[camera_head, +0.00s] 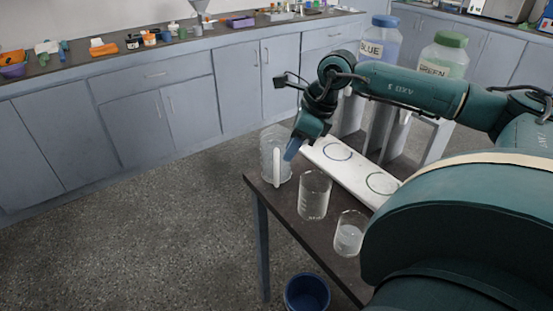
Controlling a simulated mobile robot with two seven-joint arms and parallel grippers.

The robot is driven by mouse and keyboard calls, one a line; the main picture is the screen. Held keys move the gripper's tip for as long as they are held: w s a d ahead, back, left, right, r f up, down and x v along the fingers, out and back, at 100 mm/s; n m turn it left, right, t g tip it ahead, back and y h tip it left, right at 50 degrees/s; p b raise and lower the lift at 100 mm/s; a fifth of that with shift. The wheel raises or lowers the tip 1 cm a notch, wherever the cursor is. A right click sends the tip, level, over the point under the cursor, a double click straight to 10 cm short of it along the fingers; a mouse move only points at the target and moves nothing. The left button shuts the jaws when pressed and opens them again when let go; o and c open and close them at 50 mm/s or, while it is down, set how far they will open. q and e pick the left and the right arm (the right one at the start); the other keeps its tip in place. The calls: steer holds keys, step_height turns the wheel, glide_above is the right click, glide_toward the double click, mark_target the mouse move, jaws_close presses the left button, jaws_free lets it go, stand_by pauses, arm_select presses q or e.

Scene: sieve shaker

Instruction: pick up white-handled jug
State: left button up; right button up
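The white-handled jug (268,152) is a clear vessel standing upright at the far left corner of the dark table (283,205). Its white handle (276,168) faces the camera. My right gripper (291,150) is just right of the jug at about the height of its upper part, with its blue-grey fingertip close to the handle. I cannot tell whether it touches the jug, or how far apart its fingers are. My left gripper does not show.
A clear beaker (314,196) and a smaller beaker (349,234) stand nearer on the table. Behind them is a white board (360,174) with ring marks. Jars labelled BLUE (380,41) and GREEN (445,57) stand behind my arm. A blue bin (307,292) is on the floor.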

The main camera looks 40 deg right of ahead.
glide_above(278, 186)
steer(key=f, duration=0.7)
steer(key=shift+w+d+f, duration=0.15)
steer(key=shift+d+f, duration=0.05)
steer(key=shift+f, duration=0.05)
jaws_close()
steer(key=shift+r, duration=0.1)
